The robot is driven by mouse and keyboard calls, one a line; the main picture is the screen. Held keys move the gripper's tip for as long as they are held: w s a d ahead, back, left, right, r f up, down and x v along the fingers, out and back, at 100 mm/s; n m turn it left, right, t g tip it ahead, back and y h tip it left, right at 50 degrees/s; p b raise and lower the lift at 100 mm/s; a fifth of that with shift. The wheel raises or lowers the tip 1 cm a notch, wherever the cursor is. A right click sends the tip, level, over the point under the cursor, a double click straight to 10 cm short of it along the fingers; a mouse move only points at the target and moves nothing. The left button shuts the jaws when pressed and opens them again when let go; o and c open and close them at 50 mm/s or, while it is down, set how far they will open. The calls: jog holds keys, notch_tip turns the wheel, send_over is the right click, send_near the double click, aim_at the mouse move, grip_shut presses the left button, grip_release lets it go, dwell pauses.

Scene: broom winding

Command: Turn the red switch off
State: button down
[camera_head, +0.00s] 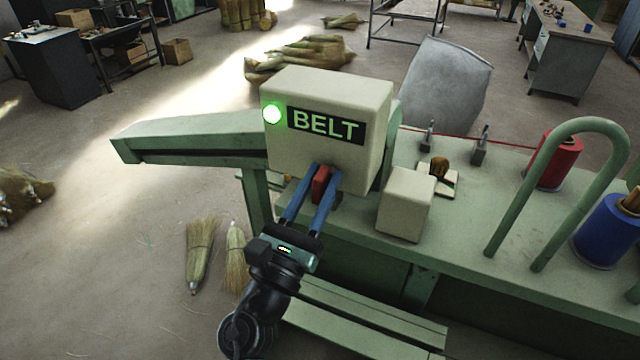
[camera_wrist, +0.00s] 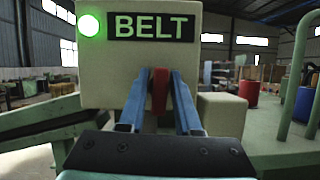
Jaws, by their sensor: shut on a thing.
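The red switch (camera_head: 321,184) is a small red lever at the front of a cream box (camera_head: 328,95) labelled BELT. A round green light (camera_head: 272,113) glows at the left of the label. My gripper (camera_head: 325,178) reaches the switch from the front, with one blue finger on each side of it. In the wrist view the red switch (camera_wrist: 159,92) stands between the fingertips, and the gripper is shut on it. The lower part of the switch and its mount are partly hidden by the fingers.
A smaller cream box (camera_head: 405,203) stands just right of my gripper on the green bench (camera_head: 460,225). A green hoop (camera_head: 560,190), a red spool (camera_head: 556,163) and a blue spool (camera_head: 608,233) are farther right. Brooms (camera_head: 200,255) lie on the floor at the left.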

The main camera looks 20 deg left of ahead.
jog(key=m, duration=0.1)
jog(key=m+h+b, duration=0.1)
jog(key=m, duration=0.1)
jog(key=m+h+b, duration=0.1)
jog(key=shift+f+g, duration=0.3)
jog(key=m+g+h+b, duration=0.1)
jog(key=m+b, duration=0.1)
jog(key=m, duration=0.2)
jog(key=m+g+h+b, duration=0.1)
jog(key=m+h, duration=0.1)
jog(key=m, duration=0.1)
jog(key=shift+d+m+b, duration=0.15)
jog(key=shift+m+b, duration=0.2)
jog(key=shift+m, duration=0.05)
jog(key=m+g, duration=0.1)
jog(key=m, duration=0.1)
jog(key=m+g+h+b, duration=0.1)
jog(key=m, duration=0.2)
jog(key=shift+f+b, duration=0.1)
jog(key=shift+b, duration=0.2)
jog(key=shift+m+g+b, duration=0.35)
jog(key=shift+m+g, duration=0.45)
jog(key=shift+m, duration=1.5)
jog(key=c, duration=0.8)
grip_release()
jog(key=shift+s, duration=0.1)
